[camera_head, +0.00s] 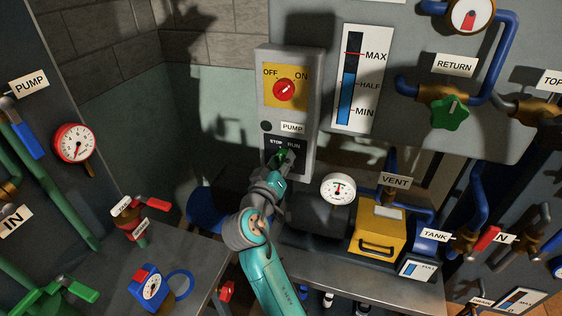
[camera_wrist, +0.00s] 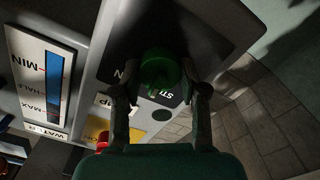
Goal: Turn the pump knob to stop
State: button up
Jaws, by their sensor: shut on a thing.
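The pump panel (camera_head: 305,100) is a grey box with a black STOP/RUN plate (camera_head: 295,145) below a PUMP label (camera_head: 292,127). A green pump knob (camera_head: 282,152) sits on this plate, mostly hidden by my gripper (camera_head: 279,162) in the head view. In the wrist view the round green knob (camera_wrist: 158,72) lies between the two fingers of my gripper (camera_wrist: 162,88), which is shut on it. Parts of the STOP and RUN lettering show beside the knob. I cannot tell which word the knob points to.
A red OFF/ON switch (camera_head: 284,89) is above the knob on a yellow plate. A blue level gauge (camera_head: 354,80) hangs to the right. A white dial (camera_head: 338,189) and a yellow box (camera_head: 377,232) stand right of my arm.

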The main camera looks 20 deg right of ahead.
jog(key=n, duration=0.4)
jog(key=shift+n, duration=0.4)
dwell(0.4)
jog(key=o, duration=1.1)
jog(key=shift+o, duration=0.2)
jog(key=v, duration=1.2)
